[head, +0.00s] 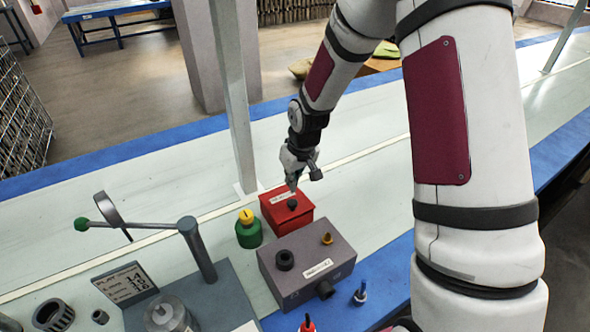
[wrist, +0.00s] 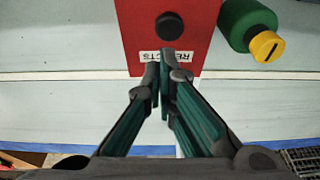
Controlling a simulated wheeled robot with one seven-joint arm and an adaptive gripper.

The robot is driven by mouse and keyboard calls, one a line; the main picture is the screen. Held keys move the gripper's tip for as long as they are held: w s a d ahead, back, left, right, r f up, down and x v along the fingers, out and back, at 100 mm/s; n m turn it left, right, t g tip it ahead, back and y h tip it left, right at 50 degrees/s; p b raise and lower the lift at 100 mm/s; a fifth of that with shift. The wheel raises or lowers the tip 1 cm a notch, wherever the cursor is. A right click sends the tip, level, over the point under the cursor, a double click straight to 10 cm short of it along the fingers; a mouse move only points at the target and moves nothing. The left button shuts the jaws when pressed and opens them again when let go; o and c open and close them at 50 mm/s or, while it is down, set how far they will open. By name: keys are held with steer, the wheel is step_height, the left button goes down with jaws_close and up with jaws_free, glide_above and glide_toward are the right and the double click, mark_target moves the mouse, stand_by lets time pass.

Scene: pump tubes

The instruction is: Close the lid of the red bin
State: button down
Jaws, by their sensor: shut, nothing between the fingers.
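The red bin (head: 288,218) stands on the worktable behind a grey-purple block. Its red top has a black knob (head: 292,204) and a white label along the far edge. In the wrist view the red top (wrist: 140,30) fills the upper middle, with the knob (wrist: 169,26) and the label reading REJECTS (wrist: 185,56). The lid looks flat on the bin, and I see no gap. My gripper (head: 293,187) points down just over the bin's far edge. In the wrist view its fingertips (wrist: 164,68) are together and empty over the label edge; contact cannot be told.
A green bottle with a yellow cap (head: 248,228) stands left of the bin. The grey-purple block (head: 308,262) with knobs is in front. A grey post (head: 236,110) rises behind. A lever fixture (head: 197,250) stands at left. The table beyond the bin is clear.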

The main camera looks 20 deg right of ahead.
mark_target(294, 200)
steer(key=shift+s+f, duration=0.15)
steer(key=shift+f, duration=0.7)
steer(key=shift+s+f, duration=0.1)
steer(key=shift+f, duration=0.7)
steer(key=shift+s+f+b, duration=0.1)
steer(key=shift+f+b, duration=0.4)
steer(key=shift+f, duration=0.05)
steer(key=shift+s+f, duration=0.2)
steer(key=shift+f, duration=0.15)
steer(key=shift+s, duration=0.15)
